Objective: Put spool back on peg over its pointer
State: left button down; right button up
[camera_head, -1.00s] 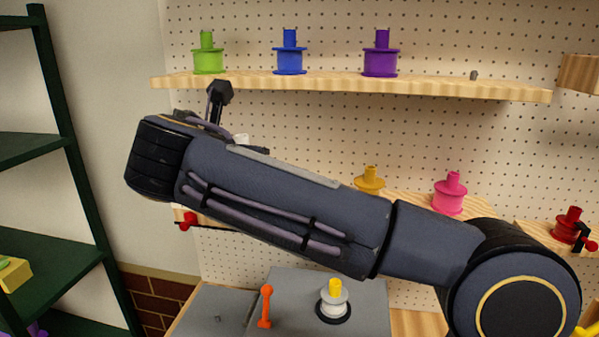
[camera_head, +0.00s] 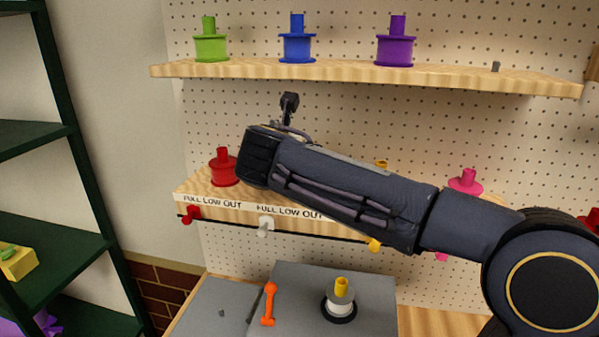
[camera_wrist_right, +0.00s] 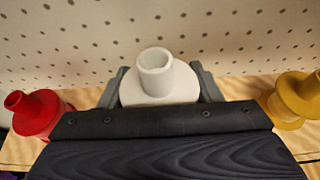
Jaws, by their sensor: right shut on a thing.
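The spool is between the red spool (camera_wrist_right: 36,112) and the yellow spool (camera_wrist_right: 297,100), in front of the pegboard. Its underside and any peg below are hidden, so I cannot tell whether it touches the shelf. In the head view my forearm hides the gripper and the white spool. A white pointer (camera_head: 265,227) sits on the rail under the middle shelf (camera_head: 230,203), between the red pointer (camera_head: 190,214) and yellow pointer (camera_head: 374,244). My left gripper is not in view.
The upper shelf (camera_head: 440,78) holds green (camera_head: 211,46), blue (camera_head: 297,46) and purple (camera_head: 396,49) spools and a bare grey peg (camera_head: 495,67). A pink spool (camera_head: 466,181) stands right of my arm. Below, a grey surface (camera_head: 300,290) carries an orange lever (camera_head: 269,304) and a yellow-topped white piece (camera_head: 340,296).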

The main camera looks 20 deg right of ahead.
jog(key=shift+w+d+f, duration=0.15)
jog(key=shift+d+f, duration=0.1)
jog(key=shift+f, duration=0.1)
jog(key=shift+w+d+f, duration=0.1)
jog(key=shift+f, duration=1.6)
jog(key=shift+f, duration=0.25)
jog(key=o, duration=1.1)
jog(key=shift+r, duration=0.15)
jog(key=shift+r, duration=0.15)
jog(key=b+v, duration=0.2)
jog(key=v, duration=1)
